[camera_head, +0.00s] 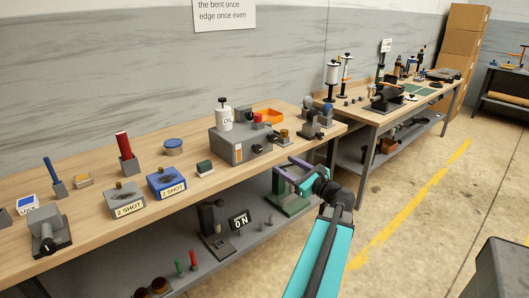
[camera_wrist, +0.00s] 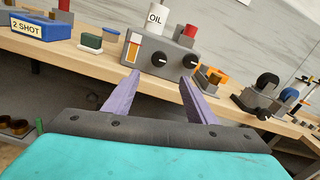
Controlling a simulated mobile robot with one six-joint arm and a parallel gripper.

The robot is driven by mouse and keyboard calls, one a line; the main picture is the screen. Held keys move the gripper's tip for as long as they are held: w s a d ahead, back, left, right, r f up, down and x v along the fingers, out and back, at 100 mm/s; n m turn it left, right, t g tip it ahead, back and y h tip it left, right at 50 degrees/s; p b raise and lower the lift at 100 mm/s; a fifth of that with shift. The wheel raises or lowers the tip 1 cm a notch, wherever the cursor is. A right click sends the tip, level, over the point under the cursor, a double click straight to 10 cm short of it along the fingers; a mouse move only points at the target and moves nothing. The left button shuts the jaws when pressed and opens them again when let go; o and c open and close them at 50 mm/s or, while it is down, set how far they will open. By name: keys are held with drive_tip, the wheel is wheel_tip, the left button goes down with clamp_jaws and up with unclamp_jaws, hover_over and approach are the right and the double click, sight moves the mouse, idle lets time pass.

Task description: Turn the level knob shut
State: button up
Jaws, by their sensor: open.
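A grey box-shaped cleaner (camera_head: 226,147) stands near the front edge of the wooden bench. Its front has an orange and white gauge strip (camera_wrist: 133,46) and two black knobs, a left knob (camera_wrist: 159,59) and a right knob (camera_wrist: 190,61), each with a pale pointer mark. I cannot read which is the level knob. My gripper (camera_wrist: 159,76) is open and empty, its purple fingers apart. In the head view my gripper (camera_head: 284,166) is in front of the bench edge, below and right of the box. The fingers do not touch either knob.
Blue "2 SHOT" box (camera_head: 167,183) stands to the left. A green-based fixture (camera_head: 291,201) is on the lower shelf beneath my gripper.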

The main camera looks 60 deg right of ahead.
sight(259, 150)
drive_tip(key=shift+w, duration=0.1)
drive_tip(key=p+x, duration=0.2)
drive_tip(key=x, duration=1.1)
drive_tip(key=shift+w+d+f, duration=0.1)
drive_tip(key=shift+w+d, duration=0.1)
drive_tip(key=shift+w, duration=0.1)
